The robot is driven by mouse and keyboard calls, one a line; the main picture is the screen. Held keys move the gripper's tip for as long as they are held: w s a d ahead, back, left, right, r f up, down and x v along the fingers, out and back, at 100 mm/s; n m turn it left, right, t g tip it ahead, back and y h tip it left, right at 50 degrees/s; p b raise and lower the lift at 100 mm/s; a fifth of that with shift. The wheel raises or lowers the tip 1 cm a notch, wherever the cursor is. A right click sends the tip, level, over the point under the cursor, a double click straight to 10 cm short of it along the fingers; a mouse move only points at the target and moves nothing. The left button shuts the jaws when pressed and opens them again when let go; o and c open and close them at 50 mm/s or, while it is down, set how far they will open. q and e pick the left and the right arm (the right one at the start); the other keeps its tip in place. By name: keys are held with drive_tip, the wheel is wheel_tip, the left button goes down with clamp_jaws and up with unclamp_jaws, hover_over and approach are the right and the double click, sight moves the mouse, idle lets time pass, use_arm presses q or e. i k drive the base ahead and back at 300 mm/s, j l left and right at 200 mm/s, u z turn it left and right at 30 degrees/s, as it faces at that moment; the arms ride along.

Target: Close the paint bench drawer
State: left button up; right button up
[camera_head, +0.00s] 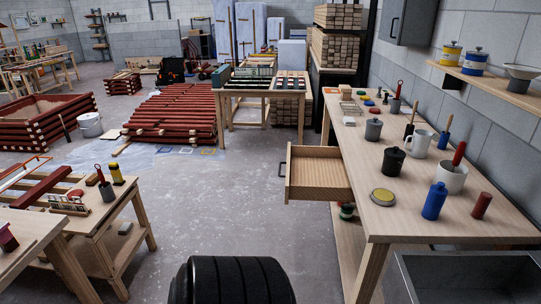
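The paint bench (413,216) runs along the right wall, with a pale wooden top. Its drawer (318,174) is pulled out to the left from under the bench top, and its inside looks empty. A dark handle (282,170) is on the drawer's front, which faces left. Neither of my grippers is in view.
Pots, brushes, a blue bottle (434,201) and a yellow-lidded tin (383,197) stand on the bench top. The floor (230,215) left of the drawer is clear. Another workbench (95,215) stands at lower left. Red battens (173,117) are stacked further back.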

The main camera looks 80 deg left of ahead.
sight(313, 174)
drive_tip(key=k+j+u, duration=0.95)
drive_tip(key=l+u, duration=0.1)
drive_tip(key=u, duration=0.8)
drive_tip(key=i+z, duration=0.1)
drive_tip(key=z, duration=0.35)
drive_tip(key=i+j+z, duration=0.45)
drive_tip(key=i+j, duration=0.15)
drive_tip(key=j, duration=0.15)
drive_tip(key=i+j+z, duration=0.25)
drive_tip(key=j, duration=0.2)
